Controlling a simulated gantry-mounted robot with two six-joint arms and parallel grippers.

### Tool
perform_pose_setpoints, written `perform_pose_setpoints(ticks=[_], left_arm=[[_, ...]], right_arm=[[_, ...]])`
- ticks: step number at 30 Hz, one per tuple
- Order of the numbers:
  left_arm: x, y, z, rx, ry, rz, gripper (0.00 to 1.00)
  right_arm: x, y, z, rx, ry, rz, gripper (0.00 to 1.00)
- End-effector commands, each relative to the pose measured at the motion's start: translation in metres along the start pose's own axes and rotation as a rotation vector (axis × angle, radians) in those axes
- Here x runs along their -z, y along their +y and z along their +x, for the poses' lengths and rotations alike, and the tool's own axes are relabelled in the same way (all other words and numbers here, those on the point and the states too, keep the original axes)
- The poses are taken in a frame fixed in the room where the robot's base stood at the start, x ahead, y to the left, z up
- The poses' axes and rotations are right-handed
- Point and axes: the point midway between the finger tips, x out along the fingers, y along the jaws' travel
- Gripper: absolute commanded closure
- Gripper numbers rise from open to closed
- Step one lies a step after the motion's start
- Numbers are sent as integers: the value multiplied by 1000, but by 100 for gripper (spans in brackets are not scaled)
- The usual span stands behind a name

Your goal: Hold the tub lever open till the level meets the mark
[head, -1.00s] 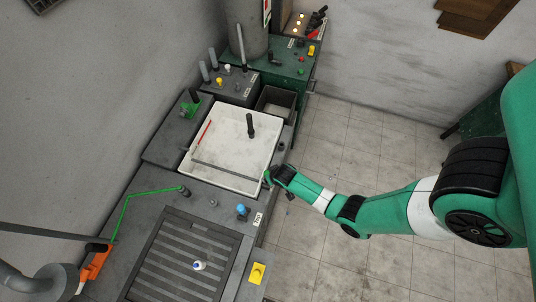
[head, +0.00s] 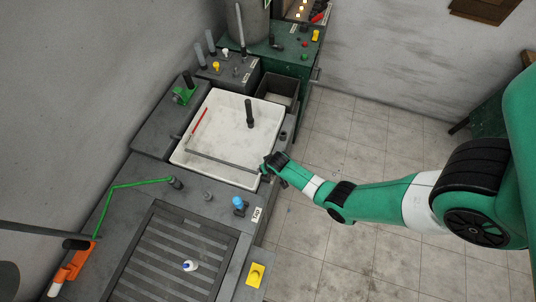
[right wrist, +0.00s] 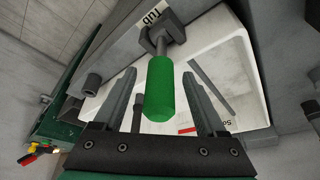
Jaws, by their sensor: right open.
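The white tub (head: 232,105) sits in the grey bench. A red mark (head: 199,121) lies along its left inner side, and part of it shows in the right wrist view (right wrist: 187,130). I cannot make out a liquid level. The tub lever's green handle (right wrist: 160,88), below a plate lettered "tub" (right wrist: 155,15), lies between the fingers of my right gripper (right wrist: 161,72). The fingers are open, with a gap on each side. In the head view my right gripper (head: 267,166) is at the tub's right edge, and the lever is hidden there. My left gripper is not in view.
A dark post (head: 249,114) stands in the tub, and a grey bar (head: 222,160) lies across its near end. A slatted grate (head: 180,250), a blue knob (head: 239,203) and a yellow block (head: 255,275) are nearer. A dark bin (head: 278,90) stands behind.

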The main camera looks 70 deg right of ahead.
Motion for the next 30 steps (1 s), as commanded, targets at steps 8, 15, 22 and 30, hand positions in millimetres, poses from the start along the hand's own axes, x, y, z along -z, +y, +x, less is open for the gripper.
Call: perform_pose_setpoints(ticks=[8,15,22,30], left_arm=[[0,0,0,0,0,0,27],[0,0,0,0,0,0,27],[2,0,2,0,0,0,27],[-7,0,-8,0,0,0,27]], right_arm=[[0,0,0,0,0,0,59],[0,0,0,0,0,0,100],[-4,3,-1,17,16,8,100],[-26,23,2,193,204,88,100]])
